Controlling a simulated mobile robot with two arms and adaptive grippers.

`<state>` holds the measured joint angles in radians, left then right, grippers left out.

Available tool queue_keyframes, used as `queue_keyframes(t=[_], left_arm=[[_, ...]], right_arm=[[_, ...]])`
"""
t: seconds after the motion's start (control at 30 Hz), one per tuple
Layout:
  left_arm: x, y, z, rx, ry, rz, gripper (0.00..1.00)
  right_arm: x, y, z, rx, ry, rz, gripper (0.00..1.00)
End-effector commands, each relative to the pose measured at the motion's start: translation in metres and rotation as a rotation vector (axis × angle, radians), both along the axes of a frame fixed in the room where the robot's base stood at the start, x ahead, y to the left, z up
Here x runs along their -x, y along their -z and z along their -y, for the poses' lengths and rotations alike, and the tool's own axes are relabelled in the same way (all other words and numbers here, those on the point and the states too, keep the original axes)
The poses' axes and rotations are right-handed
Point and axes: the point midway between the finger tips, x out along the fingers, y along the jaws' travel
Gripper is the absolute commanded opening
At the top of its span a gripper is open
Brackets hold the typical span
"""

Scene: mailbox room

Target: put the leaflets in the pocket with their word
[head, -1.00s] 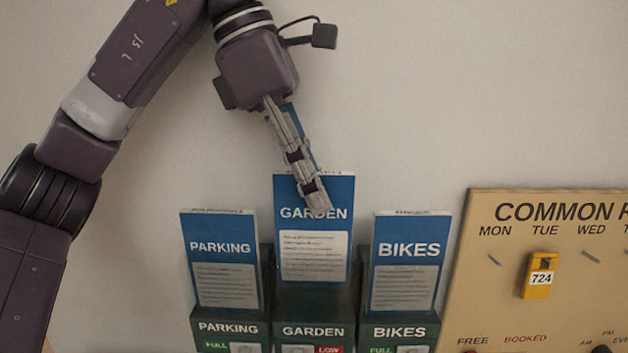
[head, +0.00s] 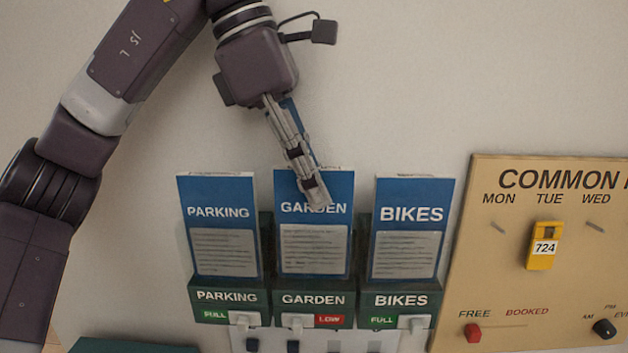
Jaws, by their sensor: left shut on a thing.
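Blue GARDEN leaflets (head: 315,250) stand upright in the middle dark green pocket (head: 313,299), labelled GARDEN. My left gripper (head: 313,192) is shut on their top part, its fingers covering some of the word. Their top is almost level with the leaflets on both sides. The blue PARKING leaflets (head: 222,245) stand in the PARKING pocket (head: 226,297) on the left. The blue BIKES leaflets (head: 408,245) stand in the BIKES pocket (head: 400,299) on the right. The lower ends of all leaflets are hidden in the pockets. My right gripper is not in view.
Under the labels, the PARKING and BIKES pockets show green FULL and the GARDEN pocket shows red LOW (head: 329,321). A tan COMMON board (head: 560,275) with a yellow 724 tag (head: 543,246) hangs at the right. The wall above the pockets is bare.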

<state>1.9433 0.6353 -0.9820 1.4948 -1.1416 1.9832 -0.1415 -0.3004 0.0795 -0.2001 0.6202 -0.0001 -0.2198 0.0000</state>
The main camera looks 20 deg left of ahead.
Motion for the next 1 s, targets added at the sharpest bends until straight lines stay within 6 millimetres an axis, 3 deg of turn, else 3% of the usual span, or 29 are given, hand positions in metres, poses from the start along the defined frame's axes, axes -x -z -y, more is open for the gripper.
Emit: queue_keyframes(t=[0.17, 0.2, 0.4, 0.73, 1.0], left_arm=[[0.000, 0.000, 0.000, 0.000, 0.000, 0.000, 0.00], [0.000, 0.000, 0.000, 0.000, 0.000, 0.000, 0.10], [0.000, 0.000, 0.000, 0.000, 0.000, 0.000, 0.29], [0.000, -0.003, -0.001, -0.001, -0.001, 0.000, 0.29], [0.004, -0.039, -0.015, -0.001, -0.003, 0.003, 0.29]], right_arm=[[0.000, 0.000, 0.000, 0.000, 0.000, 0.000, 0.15], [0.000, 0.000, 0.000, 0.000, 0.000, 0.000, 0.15], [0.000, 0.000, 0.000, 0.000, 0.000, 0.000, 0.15], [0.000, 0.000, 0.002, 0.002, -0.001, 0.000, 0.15], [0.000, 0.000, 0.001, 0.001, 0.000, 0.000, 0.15]])
